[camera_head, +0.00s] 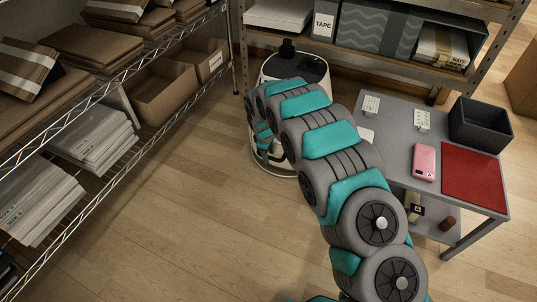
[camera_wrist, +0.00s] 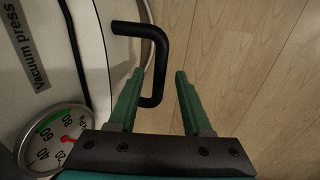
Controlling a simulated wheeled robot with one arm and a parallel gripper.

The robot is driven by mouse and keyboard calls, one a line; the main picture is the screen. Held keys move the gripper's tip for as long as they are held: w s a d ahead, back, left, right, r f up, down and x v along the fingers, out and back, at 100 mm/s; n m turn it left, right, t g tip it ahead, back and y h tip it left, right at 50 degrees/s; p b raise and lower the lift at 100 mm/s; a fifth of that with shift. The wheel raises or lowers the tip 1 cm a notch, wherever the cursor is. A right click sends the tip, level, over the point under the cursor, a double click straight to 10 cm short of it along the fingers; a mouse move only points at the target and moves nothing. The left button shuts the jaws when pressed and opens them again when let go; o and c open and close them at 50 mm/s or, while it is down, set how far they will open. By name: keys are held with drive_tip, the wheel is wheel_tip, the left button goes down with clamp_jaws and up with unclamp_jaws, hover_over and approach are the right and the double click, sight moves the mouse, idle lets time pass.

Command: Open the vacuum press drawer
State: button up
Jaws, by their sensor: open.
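The vacuum press (camera_head: 297,68) is a white rounded machine with a black top part, standing on the floor at the back middle in the head view, largely covered by my arm. In the wrist view its white body (camera_wrist: 95,25) fills the left side, with a "Vacuum press" label and a round gauge (camera_wrist: 55,140). A black bent handle (camera_wrist: 153,62) sticks out from the body.
A grey table (camera_head: 395,150) at the right holds a pink phone-like block (camera_head: 424,162), a red mat (camera_head: 474,178) and a dark bin (camera_head: 481,124). A wire shelf with boxes (camera_head: 166,92) stands left. Open wooden floor (camera_head: 200,220) lies between.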

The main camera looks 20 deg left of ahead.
clamp_jaws()
idle(1.4)
